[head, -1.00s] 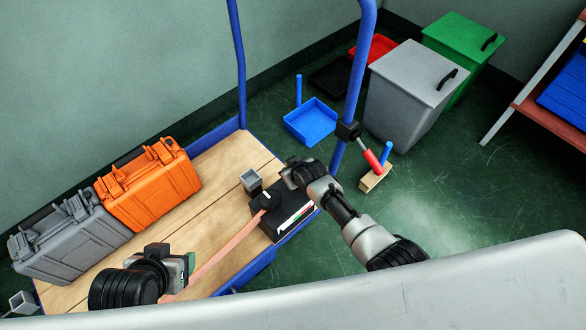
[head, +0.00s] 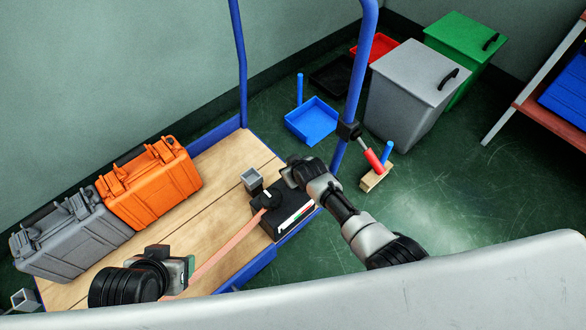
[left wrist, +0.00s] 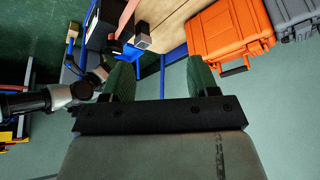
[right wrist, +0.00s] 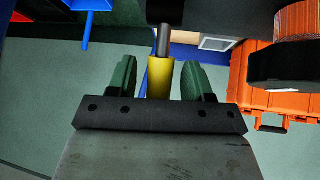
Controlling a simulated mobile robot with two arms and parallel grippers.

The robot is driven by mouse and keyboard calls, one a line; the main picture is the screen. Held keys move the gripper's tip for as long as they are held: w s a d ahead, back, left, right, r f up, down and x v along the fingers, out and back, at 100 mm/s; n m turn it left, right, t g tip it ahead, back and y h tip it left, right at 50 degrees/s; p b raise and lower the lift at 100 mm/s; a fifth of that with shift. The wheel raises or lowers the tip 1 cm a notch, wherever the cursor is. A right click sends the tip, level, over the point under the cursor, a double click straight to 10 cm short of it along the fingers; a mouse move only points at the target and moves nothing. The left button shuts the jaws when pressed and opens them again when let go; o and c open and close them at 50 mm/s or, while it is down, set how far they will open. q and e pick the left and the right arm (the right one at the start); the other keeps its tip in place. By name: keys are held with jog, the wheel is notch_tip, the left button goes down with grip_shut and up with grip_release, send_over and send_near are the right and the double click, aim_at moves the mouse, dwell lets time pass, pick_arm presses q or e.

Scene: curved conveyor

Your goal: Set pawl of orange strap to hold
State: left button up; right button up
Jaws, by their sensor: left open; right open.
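The orange strap (head: 228,248) runs over the deck from near my left gripper to a black ratchet unit (head: 278,222) at the cart's near edge. In the right wrist view a yellow-gripped lever with a grey rod (right wrist: 161,76) stands between the fingers of my right gripper (right wrist: 164,80), which is open. Whether the fingers touch the lever I cannot tell. The wound strap (right wrist: 298,28) and a black round part show at right there. My left gripper (left wrist: 160,80) is open and empty over the deck's near-left part. The pawl's setting cannot be read.
An orange case (head: 150,187) and a grey case (head: 70,238) stand on the wooden deck (head: 235,160). A small square grey post (head: 251,179) is beside the ratchet unit. Blue cart rails (head: 355,85) rise behind my right arm. Bins and trays stand on the floor beyond.

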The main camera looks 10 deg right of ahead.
jog(key=shift+s+r+p, duration=0.2)
jog(key=shift+r+p, duration=0.15)
jog(key=shift+r, duration=0.05)
pick_arm(q)
notch_tip(320, 180, down, 9)
jog(key=s+g+p, duration=0.1)
jog(key=g+p, duration=0.1)
jog(key=p, duration=0.3)
jog(key=shift+a+g, duration=0.2)
jog(key=shift+g, duration=0.1)
pick_arm(e)
jog(key=v, duration=1)
jog(key=shift+d+f, duration=0.1)
jog(key=shift+f, duration=0.05)
